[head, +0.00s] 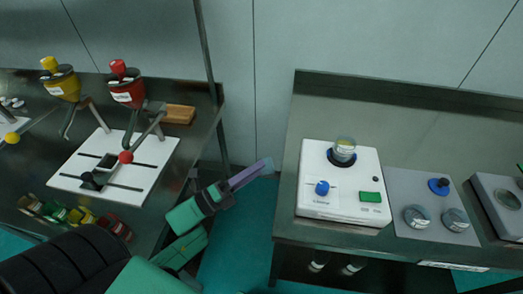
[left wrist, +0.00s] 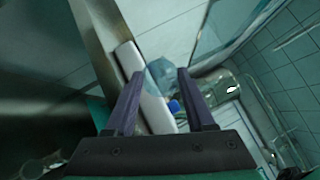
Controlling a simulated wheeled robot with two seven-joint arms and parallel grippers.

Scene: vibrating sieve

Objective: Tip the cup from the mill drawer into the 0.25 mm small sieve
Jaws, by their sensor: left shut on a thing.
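My left gripper (head: 264,167) is over the gap between the two benches. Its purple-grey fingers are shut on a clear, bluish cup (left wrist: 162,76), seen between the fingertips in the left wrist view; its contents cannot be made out. A clear small sieve (head: 344,145) with a yellowish band stands on the white sieve shaker (head: 312,160), to the right of the gripper and apart from it. Its mesh size cannot be read. My right gripper is not in view.
Two round metal-topped pieces (head: 417,215) and a blue knobbed piece (head: 438,186) stand on a grey plate. The right bench's near left corner is bare.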

